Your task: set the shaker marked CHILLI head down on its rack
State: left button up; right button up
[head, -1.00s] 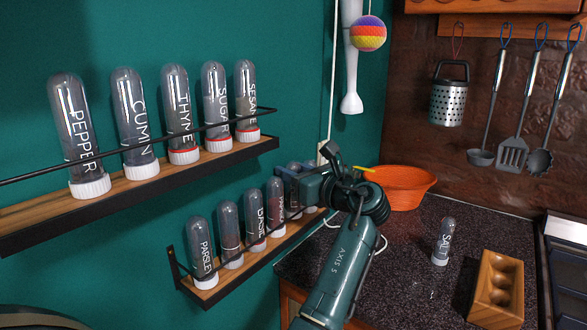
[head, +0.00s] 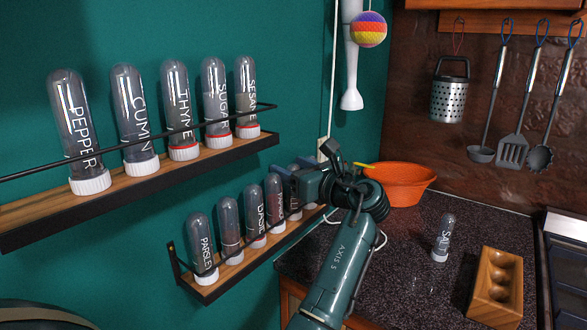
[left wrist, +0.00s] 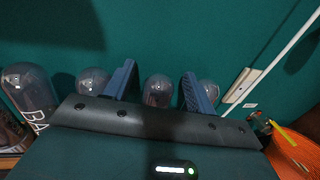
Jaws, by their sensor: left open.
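I cannot read CHILLI on any shaker. My left gripper (head: 298,184) is at the far end of the lower wall rack (head: 225,283). In the left wrist view its two blue fingers (left wrist: 157,88) are apart, with a clear domed shaker (left wrist: 158,91) showing between them. I see no grip on it, and its label is hidden. Other domes show outside the fingers, one at left (left wrist: 92,80) and one at right (left wrist: 208,91). The lower rack also holds the PARSLEY shaker (head: 203,248) and the BASIL shaker (head: 255,220), standing caps down. My right gripper is not in view.
An upper rack (head: 150,188) holds several shakers, PEPPER to SESAME. On the dark counter stand an orange bowl (head: 400,187), the SALT shaker (head: 443,238) and a wooden block with round hollows (head: 497,285). Utensils hang at the back.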

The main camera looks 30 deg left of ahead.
pick_arm(q)
jog(key=b+v, duration=0.1)
jog(key=v, duration=1.2)
jog(key=shift+d, duration=0.1)
